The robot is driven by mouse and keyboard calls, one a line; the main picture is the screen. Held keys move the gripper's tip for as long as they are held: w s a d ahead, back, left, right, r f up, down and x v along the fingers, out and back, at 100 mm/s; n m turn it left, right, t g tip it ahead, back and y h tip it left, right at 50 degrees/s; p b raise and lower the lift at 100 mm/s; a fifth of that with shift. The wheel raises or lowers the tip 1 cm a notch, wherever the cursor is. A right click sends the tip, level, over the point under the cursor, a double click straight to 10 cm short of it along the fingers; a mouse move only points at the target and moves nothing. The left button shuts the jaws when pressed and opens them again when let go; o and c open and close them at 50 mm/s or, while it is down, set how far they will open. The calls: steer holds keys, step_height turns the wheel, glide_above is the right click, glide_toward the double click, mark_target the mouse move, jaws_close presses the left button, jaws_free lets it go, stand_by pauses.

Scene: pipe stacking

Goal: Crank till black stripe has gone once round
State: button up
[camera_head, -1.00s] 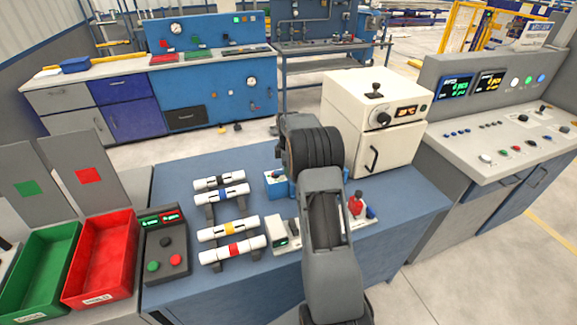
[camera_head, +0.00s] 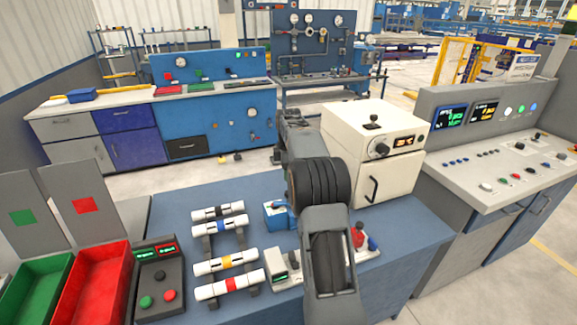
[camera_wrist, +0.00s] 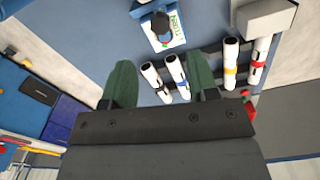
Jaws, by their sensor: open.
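In the wrist view my gripper (camera_wrist: 162,82) is open, with two dark green fingers apart and nothing seen between them but the tips of white pipes beyond. A small blue device with a white lettered plate (camera_wrist: 178,38) and a dark rounded knob (camera_wrist: 161,22) lies past the fingers, near the top edge. It is probably the small blue box (camera_head: 274,214) on the bench in the head view, beside my arm. A black stripe on it cannot be made out. My gripper is hidden behind my arm in the head view.
Several white pipes with coloured bands, one with a blue band (camera_head: 220,227), lie on the bench (camera_head: 180,201) left of the device. A control box (camera_head: 160,283) and red bin (camera_head: 92,288) stand farther left. A cream cabinet (camera_head: 343,157) stands behind right.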

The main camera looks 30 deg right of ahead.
steer(key=shift+r, duration=1.1)
step_height(320, 180, down, 3)
steer(key=m, duration=0.4)
steer(key=shift+s+f+m, duration=0.1)
steer(key=shift+m, duration=0.2)
steer(key=s+a+r+m+t, duration=0.1)
steer(key=s+a+m, duration=0.3)
steer(key=s+a, duration=0.7)
steer(key=s+a+r+m+t, duration=0.1)
steer(key=s+a+m+t, duration=0.2)
steer(key=s+a, duration=0.7)
steer(key=shift+s+a+r+m, duration=0.3)
steer(key=shift+s+m, duration=0.6)
steer(key=shift+s, duration=2)
